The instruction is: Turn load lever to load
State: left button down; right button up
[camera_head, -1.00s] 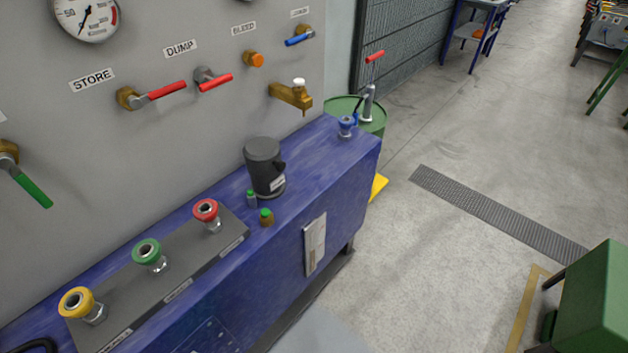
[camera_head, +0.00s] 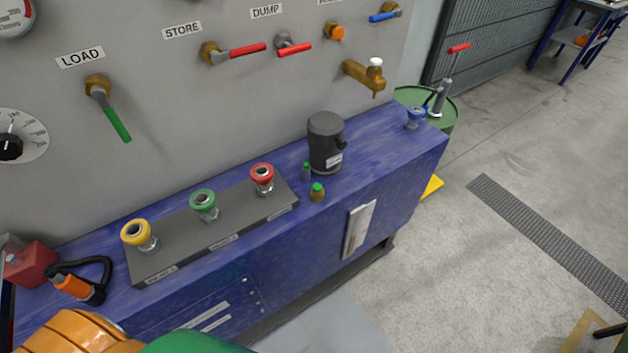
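The load lever (camera_head: 115,124) has a green handle on a brass valve body, on the grey panel under the LOAD label (camera_head: 80,57). Its handle points down and slightly to the right. Neither of my grippers shows in the head view, so their distance from the lever cannot be seen.
The blue bench (camera_head: 400,150) runs below the panel. It carries yellow (camera_head: 136,231), green (camera_head: 203,200) and red (camera_head: 262,173) buttons, a dark cylinder (camera_head: 325,140) and small green-capped bottles. The STORE lever (camera_head: 247,50) is right of LOAD; a dial (camera_head: 12,147) is left. Floor at right is mostly open.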

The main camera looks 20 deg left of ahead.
aim_at(98, 93)
jog(key=u, duration=1.75)
